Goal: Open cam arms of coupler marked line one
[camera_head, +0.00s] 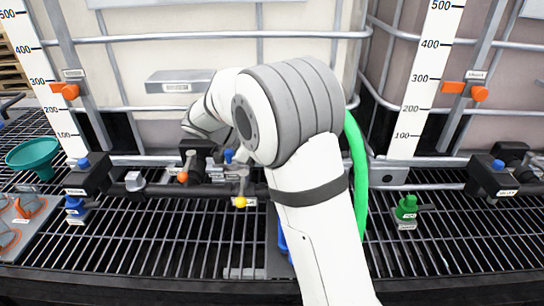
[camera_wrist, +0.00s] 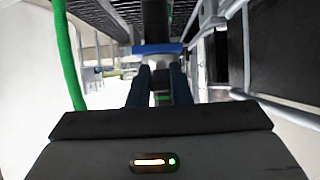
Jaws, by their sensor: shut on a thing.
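In the wrist view, my gripper (camera_wrist: 160,80) has its two dark blue fingers closed around a narrow dark part, which shows a little green low between them. A blue band (camera_wrist: 157,48) crosses just beyond the fingertips. I cannot tell which coupler this is. In the head view my arm hides the gripper's fingertips. A green coupler (camera_head: 407,208) hangs at right and a blue coupler (camera_head: 75,206) at left. Their label text is too small to read. The cam arms of the coupler marked line one cannot be made out.
A dark manifold pipe with an orange-knobbed valve (camera_head: 183,177) and a yellow-knobbed lever (camera_head: 240,202) runs above the black grating (camera_head: 150,245). A green hose (camera_head: 357,170) passes beside my arm. Caged totes stand behind. A green funnel (camera_head: 33,155) sits at left.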

